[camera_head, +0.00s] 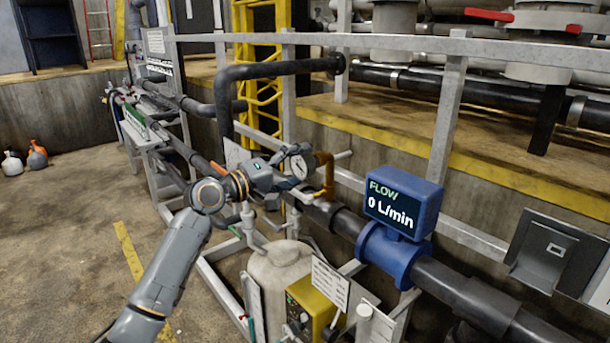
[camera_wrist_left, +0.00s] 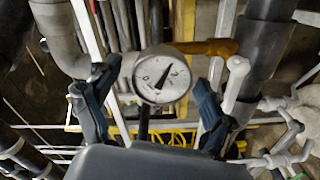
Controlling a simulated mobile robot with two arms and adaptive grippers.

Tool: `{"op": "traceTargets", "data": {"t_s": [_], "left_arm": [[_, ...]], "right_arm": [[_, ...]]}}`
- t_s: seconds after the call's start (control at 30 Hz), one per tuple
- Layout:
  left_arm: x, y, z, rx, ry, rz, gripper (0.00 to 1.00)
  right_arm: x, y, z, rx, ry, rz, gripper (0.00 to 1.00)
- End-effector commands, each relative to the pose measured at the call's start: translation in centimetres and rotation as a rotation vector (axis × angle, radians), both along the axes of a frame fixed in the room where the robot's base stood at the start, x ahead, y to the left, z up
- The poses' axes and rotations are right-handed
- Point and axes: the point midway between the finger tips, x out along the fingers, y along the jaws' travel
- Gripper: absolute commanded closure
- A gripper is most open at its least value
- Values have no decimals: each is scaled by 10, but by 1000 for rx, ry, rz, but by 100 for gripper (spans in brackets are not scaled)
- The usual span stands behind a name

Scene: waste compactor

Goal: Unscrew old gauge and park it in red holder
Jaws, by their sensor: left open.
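The old gauge (camera_head: 299,164) has a round white dial with a dark needle. It sits at the end of a brass-coloured elbow pipe (camera_head: 326,174) above the dark main pipe. My left gripper (camera_head: 284,170) is at the gauge from its left side. In the left wrist view the gauge (camera_wrist_left: 161,78) lies between the two blue-grey fingers of my left gripper (camera_wrist_left: 157,85). The fingers are open, with a visible gap on each side of the gauge. I cannot make out a red holder in either view. My right gripper is not in view.
A blue flow meter (camera_head: 398,209) reading 0 L/min stands on the main pipe to the right. A pale tank (camera_head: 279,268) and a yellow box (camera_head: 312,305) are below the gauge. A grey metal railing (camera_head: 445,120) runs behind. The concrete floor at left is open.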

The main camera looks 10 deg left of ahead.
Motion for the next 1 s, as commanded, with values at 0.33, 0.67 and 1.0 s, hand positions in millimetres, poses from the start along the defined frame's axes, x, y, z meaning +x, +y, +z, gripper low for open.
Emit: {"op": "traceTargets", "data": {"t_s": [0.33, 0.67, 1.0], "left_arm": [[0, 0, -1, 190, -149, 0, 17], [0, 0, -6, 405, -318, 1, 17], [0, 0, 0, 549, -428, 0, 17]], "right_arm": [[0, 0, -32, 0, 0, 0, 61], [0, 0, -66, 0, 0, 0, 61], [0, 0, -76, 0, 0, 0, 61]]}}
